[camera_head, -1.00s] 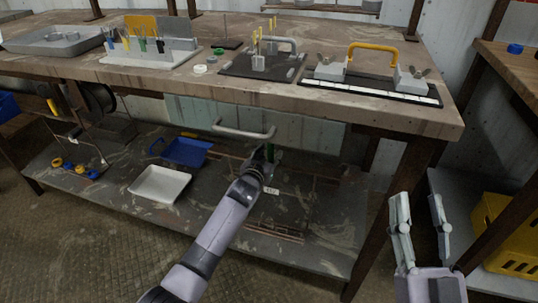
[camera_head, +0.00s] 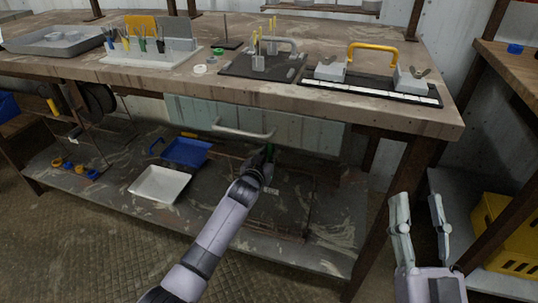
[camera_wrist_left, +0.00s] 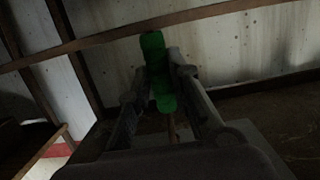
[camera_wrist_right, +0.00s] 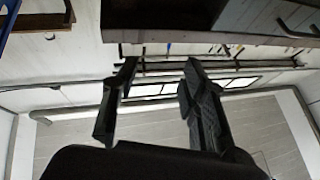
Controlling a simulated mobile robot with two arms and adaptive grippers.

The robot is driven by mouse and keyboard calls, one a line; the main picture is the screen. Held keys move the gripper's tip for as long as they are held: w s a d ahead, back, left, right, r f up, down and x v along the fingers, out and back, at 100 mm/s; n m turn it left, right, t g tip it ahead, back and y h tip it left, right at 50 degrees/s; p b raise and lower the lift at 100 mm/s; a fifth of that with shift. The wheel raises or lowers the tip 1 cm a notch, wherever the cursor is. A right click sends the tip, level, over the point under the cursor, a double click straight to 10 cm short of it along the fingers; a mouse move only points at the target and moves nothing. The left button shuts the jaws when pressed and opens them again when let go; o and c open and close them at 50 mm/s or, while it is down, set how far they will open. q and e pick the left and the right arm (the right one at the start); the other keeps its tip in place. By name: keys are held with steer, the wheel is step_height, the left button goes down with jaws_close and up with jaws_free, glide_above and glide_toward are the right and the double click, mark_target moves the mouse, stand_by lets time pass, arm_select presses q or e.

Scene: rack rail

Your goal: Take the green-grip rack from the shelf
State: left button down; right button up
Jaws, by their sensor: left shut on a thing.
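A thin brownish rod runs down below the grip. The rest of the rack shows only as thin dark, brownish bars over the lower shelf, partly hidden by my arm. I cannot tell whether it touches the shelf. My right gripper (camera_head: 415,200) is open and empty, right of the bench.
The lower shelf (camera_head: 225,228) also bears a blue tray (camera_head: 186,152) and a white tray (camera_head: 160,185). A pale drawer with a grey handle (camera_head: 243,133) hangs just above my left gripper. A bench leg (camera_head: 383,215) stands between my two grippers. A yellow crate (camera_head: 507,232) is far right.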

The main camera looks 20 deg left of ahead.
steer(key=shift+w, duration=0.1)
stand_by(0.3)
step_height(320, 180, down, 15)
steer(key=d+g+h+p, duration=0.2)
steer(key=g+h+p, duration=0.1)
steer(key=g, duration=0.6)
steer(key=shift+g+p, duration=0.3)
stand_by(1.6)
steer(key=shift+s+d+f, duration=0.1)
steer(key=shift+s+d, duration=0.05)
steer(key=shift+s, duration=0.05)
